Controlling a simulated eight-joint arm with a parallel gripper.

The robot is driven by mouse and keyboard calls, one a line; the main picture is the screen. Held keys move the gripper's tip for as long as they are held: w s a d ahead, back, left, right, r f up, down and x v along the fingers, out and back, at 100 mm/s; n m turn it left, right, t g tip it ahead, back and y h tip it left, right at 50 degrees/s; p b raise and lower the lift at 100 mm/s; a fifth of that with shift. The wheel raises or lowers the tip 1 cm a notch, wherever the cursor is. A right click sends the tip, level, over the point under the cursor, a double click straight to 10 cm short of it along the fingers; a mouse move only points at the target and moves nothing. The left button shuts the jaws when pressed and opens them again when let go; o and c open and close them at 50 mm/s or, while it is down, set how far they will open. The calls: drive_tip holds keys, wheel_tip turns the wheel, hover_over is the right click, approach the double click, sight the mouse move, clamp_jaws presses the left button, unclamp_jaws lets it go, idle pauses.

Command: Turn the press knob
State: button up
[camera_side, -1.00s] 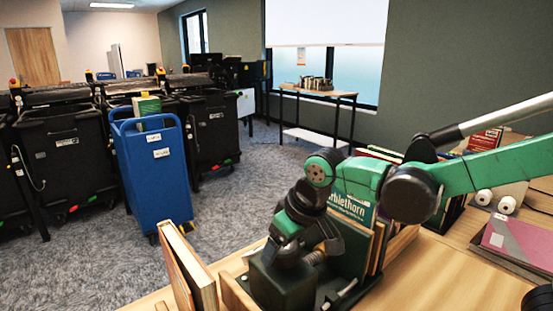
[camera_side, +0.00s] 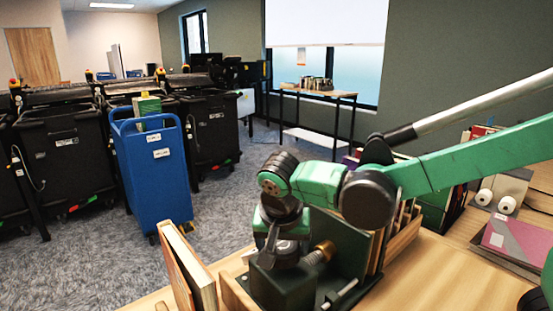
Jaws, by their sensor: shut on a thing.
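The press (camera_side: 345,245) is a dark green metal device with an upright plate, standing in a wooden tray on the table in the lower middle of the side view. A brass threaded screw (camera_side: 320,253) runs from its plate toward my gripper. My gripper (camera_side: 272,258) points down at the left end of the screw, over the dark block of the press. It is shut on the press knob, which is mostly hidden behind the fingers and wrist. A small metal lever (camera_side: 341,295) sticks out at the press's lower right.
Upright books (camera_side: 392,235) stand in the tray behind the press, partly hidden by my arm. A thick book (camera_side: 188,270) stands at the table's front left. A pink folder (camera_side: 512,240) and white rolls (camera_side: 506,204) lie right. A blue bin (camera_side: 153,180) stands on the floor.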

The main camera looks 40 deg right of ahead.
sight(282, 245)
drive_tip(key=shift+m+g, duration=0.3)
drive_tip(key=shift+m, duration=0.5)
drive_tip(key=o, duration=1.2)
drive_tip(key=shift+v, duration=2.8)
drive_tip(key=shift+a, duration=0.15)
